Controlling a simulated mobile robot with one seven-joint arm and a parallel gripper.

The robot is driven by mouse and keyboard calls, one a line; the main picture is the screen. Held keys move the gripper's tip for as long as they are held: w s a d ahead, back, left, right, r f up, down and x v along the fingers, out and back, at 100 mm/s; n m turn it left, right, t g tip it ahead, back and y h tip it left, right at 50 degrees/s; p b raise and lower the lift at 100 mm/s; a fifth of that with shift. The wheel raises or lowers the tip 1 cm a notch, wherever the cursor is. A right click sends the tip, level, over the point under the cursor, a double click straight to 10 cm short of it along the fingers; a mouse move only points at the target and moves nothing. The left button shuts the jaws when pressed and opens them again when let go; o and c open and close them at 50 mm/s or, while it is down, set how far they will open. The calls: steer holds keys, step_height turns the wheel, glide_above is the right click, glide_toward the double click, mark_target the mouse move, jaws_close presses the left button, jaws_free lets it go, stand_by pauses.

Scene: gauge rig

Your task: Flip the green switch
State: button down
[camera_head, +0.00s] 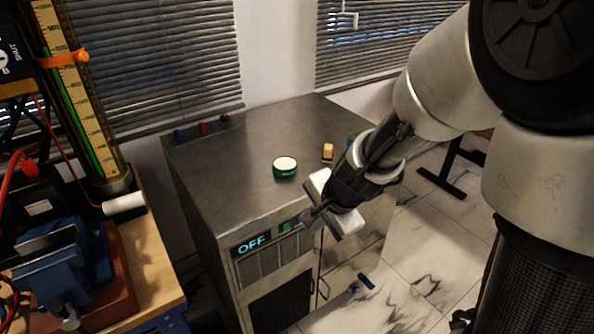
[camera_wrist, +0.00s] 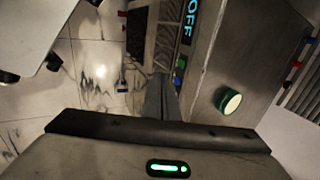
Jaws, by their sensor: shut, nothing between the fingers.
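The green switch (camera_head: 287,226) sits on the front panel of a metal cabinet, just right of a lit display (camera_head: 252,244) reading OFF. In the wrist view the green switch (camera_wrist: 182,62) is a small patch below the OFF display (camera_wrist: 189,18), with a blue part (camera_wrist: 177,79) next to it. My gripper (camera_head: 307,218) is shut and empty at the cabinet's upper front edge, close to the right of the switch. Its fingers (camera_wrist: 161,82) show shut in the wrist view, beside the switch and blue part. I cannot tell whether they touch.
A green-rimmed round white-topped object (camera_head: 285,167) and a small yellow item (camera_head: 327,152) are on the cabinet top (camera_head: 240,155). Red and blue knobs (camera_head: 203,127) line its back edge. A wooden bench (camera_head: 150,260) with a blue vise stands left.

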mark_target(286, 227)
steer(key=shift+a+f, duration=0.1)
steer(key=shift+w+a+f+b, duration=0.55)
steer(key=shift+w+a+f, duration=0.2)
steer(key=shift+w+f, duration=0.5)
steer(key=shift+w+a+f+b, duration=0.55)
steer(key=shift+w+a+f, duration=0.4)
steer(key=shift+f, duration=0.45)
steer(key=shift+w+a+f+b, duration=0.55)
steer(key=shift+w+a+f, duration=0.05)
steer(key=shift+w+f, duration=0.7)
